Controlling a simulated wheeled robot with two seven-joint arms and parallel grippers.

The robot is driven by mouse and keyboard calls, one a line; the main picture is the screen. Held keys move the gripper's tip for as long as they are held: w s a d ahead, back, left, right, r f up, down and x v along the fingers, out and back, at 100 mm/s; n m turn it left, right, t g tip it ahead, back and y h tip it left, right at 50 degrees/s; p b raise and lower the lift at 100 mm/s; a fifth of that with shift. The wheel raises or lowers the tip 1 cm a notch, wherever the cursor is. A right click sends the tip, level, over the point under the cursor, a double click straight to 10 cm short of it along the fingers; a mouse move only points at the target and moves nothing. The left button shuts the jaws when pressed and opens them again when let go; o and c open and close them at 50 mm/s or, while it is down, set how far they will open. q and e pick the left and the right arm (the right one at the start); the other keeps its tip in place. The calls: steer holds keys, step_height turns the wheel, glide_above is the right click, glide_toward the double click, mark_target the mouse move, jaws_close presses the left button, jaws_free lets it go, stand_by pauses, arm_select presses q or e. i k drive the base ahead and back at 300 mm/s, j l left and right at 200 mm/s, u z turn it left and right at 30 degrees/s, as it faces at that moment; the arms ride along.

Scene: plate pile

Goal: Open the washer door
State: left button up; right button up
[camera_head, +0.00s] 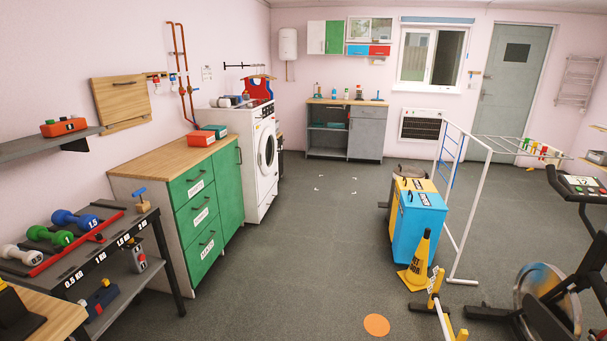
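The white washer (245,136) stands against the left wall, past the green cabinet, with its front facing right. Its round door (267,152) is seen at a steep angle and looks shut against the front. Neither of my grippers shows in the head view.
The green cabinet (209,217) with a wooden top stands just before the washer. A dumbbell rack (100,262) is nearer at left. Blue and yellow bins (419,225), a traffic cone (418,262), a white frame (470,215) and an exercise bike (545,300) stand at right. The middle floor is open.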

mark_target(267, 169)
steer(key=i+l+z, duration=0.1)
steer(key=i+z, duration=0.25)
steer(key=i, duration=2.9)
steer(key=i+j+u, duration=0.25)
steer(key=i, duration=0.7)
steer(key=i+u, duration=0.25)
steer(key=i, duration=0.7)
steer(key=i+l+u, duration=0.2)
steer(key=i, duration=0.75)
